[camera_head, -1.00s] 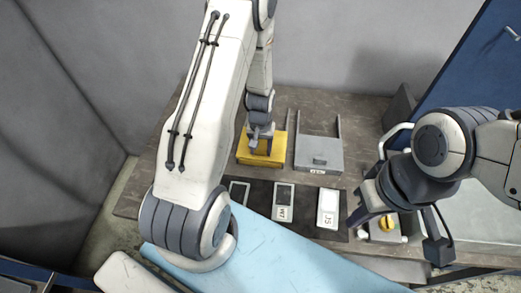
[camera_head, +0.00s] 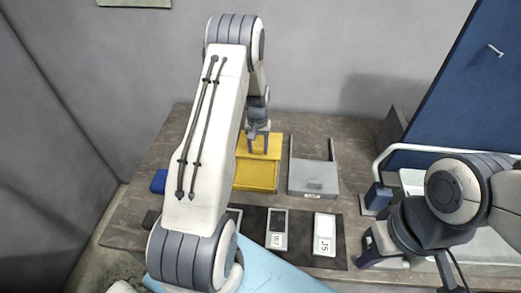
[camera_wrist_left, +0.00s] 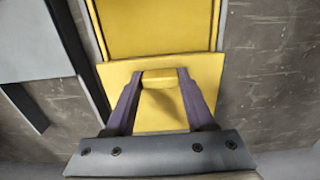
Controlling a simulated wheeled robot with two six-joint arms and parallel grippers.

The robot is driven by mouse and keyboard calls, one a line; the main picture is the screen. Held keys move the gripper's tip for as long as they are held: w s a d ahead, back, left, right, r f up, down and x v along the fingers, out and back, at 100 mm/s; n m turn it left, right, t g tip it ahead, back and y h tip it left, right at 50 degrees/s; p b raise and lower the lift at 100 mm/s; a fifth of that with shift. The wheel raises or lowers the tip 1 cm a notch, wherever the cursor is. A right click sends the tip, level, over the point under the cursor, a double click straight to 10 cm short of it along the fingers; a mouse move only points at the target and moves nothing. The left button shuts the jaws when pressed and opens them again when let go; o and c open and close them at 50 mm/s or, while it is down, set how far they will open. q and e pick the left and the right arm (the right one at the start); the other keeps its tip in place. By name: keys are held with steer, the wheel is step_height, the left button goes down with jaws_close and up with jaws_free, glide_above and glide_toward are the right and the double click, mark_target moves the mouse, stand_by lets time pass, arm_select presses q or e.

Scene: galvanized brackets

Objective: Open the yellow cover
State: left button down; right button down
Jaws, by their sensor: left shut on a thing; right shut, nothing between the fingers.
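The yellow cover (camera_head: 264,146) lies on a low yellow unit on the table, set back so that a yellow panel (camera_head: 254,177) shows in front of it. My left gripper (camera_head: 259,149) reaches down to it from above. In the left wrist view, the fingers of my left gripper (camera_wrist_left: 162,85) are shut on the raised handle (camera_wrist_left: 160,77) of the cover (camera_wrist_left: 117,73). The recessed yellow panel (camera_wrist_left: 157,25) shows beyond the cover's edge. My right gripper (camera_head: 364,254) is shut and empty at the right front, apart from the cover.
A grey cover (camera_head: 313,178) between rails sits to the right of the yellow one. Labelled devices (camera_head: 277,229) (camera_head: 324,233) lie on a dark mat in front. A blue object (camera_head: 158,181) lies at left. A white tube (camera_head: 447,148) and a blue cabinet (camera_head: 465,95) stand at right.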

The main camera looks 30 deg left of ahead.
arm_select(q)
steer(key=shift+c, duration=1.2)
jaws_free()
steer(key=shift+d, duration=0.1)
step_height(320, 180, up, 9)
steer(key=shift+r+b, duration=0.15)
steer(key=shift+b, duration=1.1)
steer(key=shift+r, duration=0.6)
